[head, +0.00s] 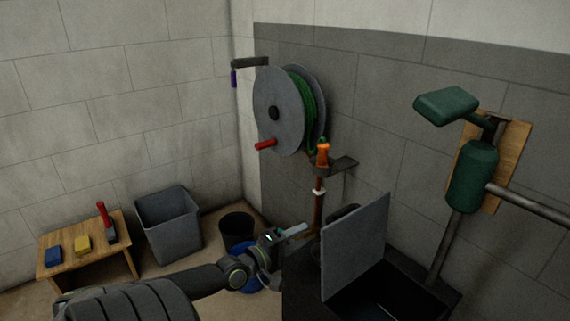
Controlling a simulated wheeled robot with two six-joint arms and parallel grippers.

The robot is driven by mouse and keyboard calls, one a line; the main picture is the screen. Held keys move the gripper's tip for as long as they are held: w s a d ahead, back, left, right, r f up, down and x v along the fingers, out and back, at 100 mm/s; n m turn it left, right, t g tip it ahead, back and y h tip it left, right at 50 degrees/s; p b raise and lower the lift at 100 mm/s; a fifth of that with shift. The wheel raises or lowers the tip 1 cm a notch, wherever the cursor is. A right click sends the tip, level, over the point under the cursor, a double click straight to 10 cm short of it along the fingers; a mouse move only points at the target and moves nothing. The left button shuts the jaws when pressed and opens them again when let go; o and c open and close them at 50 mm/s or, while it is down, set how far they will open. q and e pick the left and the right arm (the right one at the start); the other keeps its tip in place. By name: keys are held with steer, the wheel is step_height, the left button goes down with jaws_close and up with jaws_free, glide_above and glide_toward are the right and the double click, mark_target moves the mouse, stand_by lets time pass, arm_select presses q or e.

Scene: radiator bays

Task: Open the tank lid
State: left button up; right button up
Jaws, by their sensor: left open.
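The tank (301,290) is a dark open-topped box at the lower right, cut off by the bottom edge. Its lid (355,248), a flat grey panel, stands raised and nearly upright at the tank's left side. The dark inside of the tank shows to the right of the lid. My left gripper (302,230) is to the left of the lid, with a gap between them in the picture. Its fingers are small and partly hard to make out; nothing shows held in them. My right gripper is out of view.
A hose reel (280,110) hangs on the wall, above a copper pipe with an orange top (323,153). A green pump (473,177) is mounted at right. A small bench (82,243), a grey bin (168,222) and a black bucket (237,228) stand at left.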

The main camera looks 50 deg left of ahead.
arm_select(q)
steer(key=shift+s, duration=2.05)
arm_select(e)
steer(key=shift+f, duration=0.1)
arm_select(q)
steer(key=s+d+f+m+g, duration=0.4)
steer(key=s+d+f+g, duration=0.15)
steer(key=f, duration=0.55)
steer(key=s+d+f+m+g, duration=0.4)
steer(key=s+d+f+m, duration=0.15)
steer(key=f, duration=0.55)
steer(key=s+d+f+m+g, duration=0.4)
steer(key=s+f, duration=0.3)
steer(key=f, duration=0.4)
steer(key=s+d+f+m+g+y+p, duration=0.1)
steer(key=s+d+f+m+g, duration=0.1)
steer(key=s+d+g, duration=0.25)
steer(key=s+a+t+p, duration=0.1)
steer(key=s+a+p, duration=0.1)
steer(key=s+p, duration=0.9)
steer(key=p, duration=0.5)
steer(key=shift+a+f+m+y, duration=0.15)
steer(key=shift+a+m+y, duration=0.15)
steer(key=shift+m, duration=0.05)
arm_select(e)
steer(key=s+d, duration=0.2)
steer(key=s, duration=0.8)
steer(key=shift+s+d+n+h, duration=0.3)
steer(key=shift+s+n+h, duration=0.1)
